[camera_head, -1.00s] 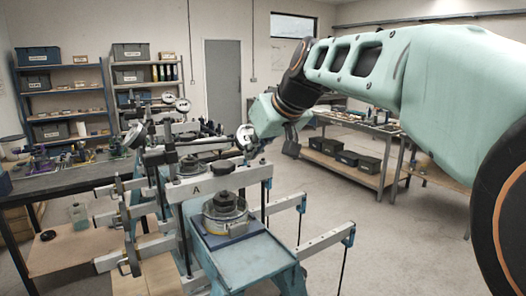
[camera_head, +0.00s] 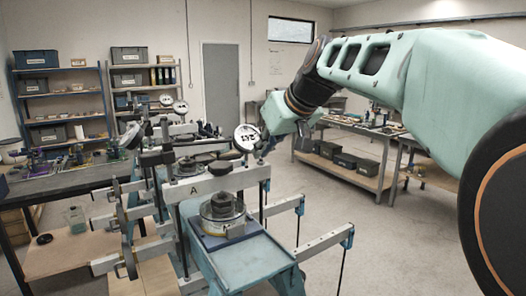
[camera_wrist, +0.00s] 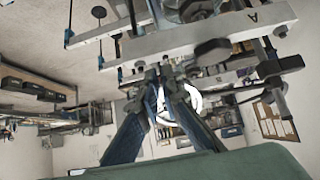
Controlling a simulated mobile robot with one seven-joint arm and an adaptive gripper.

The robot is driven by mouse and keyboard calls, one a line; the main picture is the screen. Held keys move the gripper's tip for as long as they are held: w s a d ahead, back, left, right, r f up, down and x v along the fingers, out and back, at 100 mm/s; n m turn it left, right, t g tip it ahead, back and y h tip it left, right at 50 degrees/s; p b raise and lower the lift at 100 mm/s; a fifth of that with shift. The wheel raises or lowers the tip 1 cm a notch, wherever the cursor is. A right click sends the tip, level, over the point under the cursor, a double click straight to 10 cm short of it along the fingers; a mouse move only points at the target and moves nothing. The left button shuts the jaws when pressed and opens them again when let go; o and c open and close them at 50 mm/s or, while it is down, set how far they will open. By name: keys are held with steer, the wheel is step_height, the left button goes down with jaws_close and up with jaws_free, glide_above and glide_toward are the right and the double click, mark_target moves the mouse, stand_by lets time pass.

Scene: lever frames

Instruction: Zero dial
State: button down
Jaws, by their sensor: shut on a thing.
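A round white dial (camera_head: 247,138) with dark markings stands above the far end of the lever beam marked A (camera_head: 215,181). Its face is turned towards the head camera. My gripper (camera_head: 266,147) is at the dial's right edge, partly hidden by the dial. In the wrist view, the two blue fingers of my gripper (camera_wrist: 164,82) come close together at the tips around a small dark part. The white rim of the dial (camera_wrist: 196,97) shows behind the right finger. The exact part between the tips, and the pointer's reading, are too small to tell.
More dials (camera_head: 180,107) stand on neighbouring lever frames to the left. A round black-topped weight (camera_head: 222,206) sits on the blue stand below beam A. Metal arms (camera_head: 325,243) stick out to the right.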

steer(key=shift+w+d+r, duration=0.45)
steer(key=shift+w+r, duration=0.1)
steer(key=shift+r, duration=0.05)
steer(key=shift+f, duration=0.1)
steer(key=shift+d+f+b, duration=0.2)
steer(key=shift+d+b, duration=0.1)
steer(key=shift+d, duration=0.05)
steer(key=p+v, duration=0.1)
steer(key=v, duration=0.4)
steer(key=shift+s, duration=0.35)
